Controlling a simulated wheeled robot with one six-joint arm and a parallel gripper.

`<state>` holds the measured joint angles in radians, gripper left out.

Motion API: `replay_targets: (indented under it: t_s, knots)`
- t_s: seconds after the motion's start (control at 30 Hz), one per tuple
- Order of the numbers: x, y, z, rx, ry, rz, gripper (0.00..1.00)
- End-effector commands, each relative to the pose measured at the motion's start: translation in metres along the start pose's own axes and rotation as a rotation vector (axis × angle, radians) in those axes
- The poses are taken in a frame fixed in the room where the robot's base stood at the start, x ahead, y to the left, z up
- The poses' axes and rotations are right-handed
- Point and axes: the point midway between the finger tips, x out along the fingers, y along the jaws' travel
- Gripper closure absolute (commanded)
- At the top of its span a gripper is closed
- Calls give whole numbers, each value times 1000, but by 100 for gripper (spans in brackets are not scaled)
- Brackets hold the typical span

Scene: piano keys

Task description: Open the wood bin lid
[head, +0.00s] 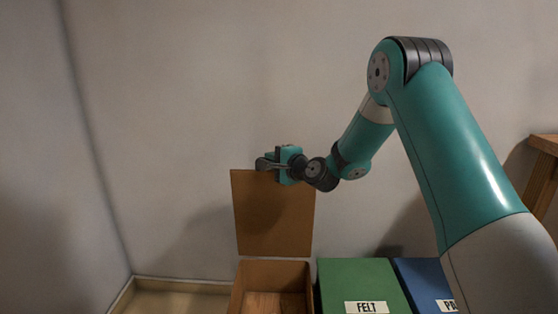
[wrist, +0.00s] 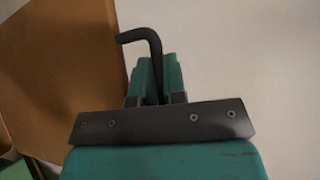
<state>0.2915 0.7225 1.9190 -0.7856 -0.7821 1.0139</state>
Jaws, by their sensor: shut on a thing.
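The wood bin (head: 236,296) stands at the bottom centre of the head view, its box open at the top. Its brown lid (head: 272,222) stands upright behind the opening, and it also fills the left of the wrist view (wrist: 62,75). My gripper (head: 268,163) is at the lid's top edge. In the wrist view its jaws (wrist: 158,78) are shut on a dark bent rod (wrist: 154,45). The rod's tip reaches the lid's edge in that view; I cannot tell whether it is fixed to the lid.
A green bin labelled FELT (head: 362,278) and a blue bin (head: 424,278) with a partly hidden label stand to the right, lids down. A wooden table (head: 547,145) is at the right edge. A plain wall rises behind. The floor left of the bins is clear.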

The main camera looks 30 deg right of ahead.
Motion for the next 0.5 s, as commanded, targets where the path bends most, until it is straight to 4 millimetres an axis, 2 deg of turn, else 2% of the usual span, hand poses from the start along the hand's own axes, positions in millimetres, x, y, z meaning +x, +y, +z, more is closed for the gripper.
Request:
replay_targets:
  t_s: [0.07,0.1,0.13,0.5]
  knots:
    - [0,1,0,1,1,2,100]
    - [0,1,0,1,1,2,84]
    - [0,1,0,1,1,2,78]
    - [-6,1,-1,0,2,3,78]
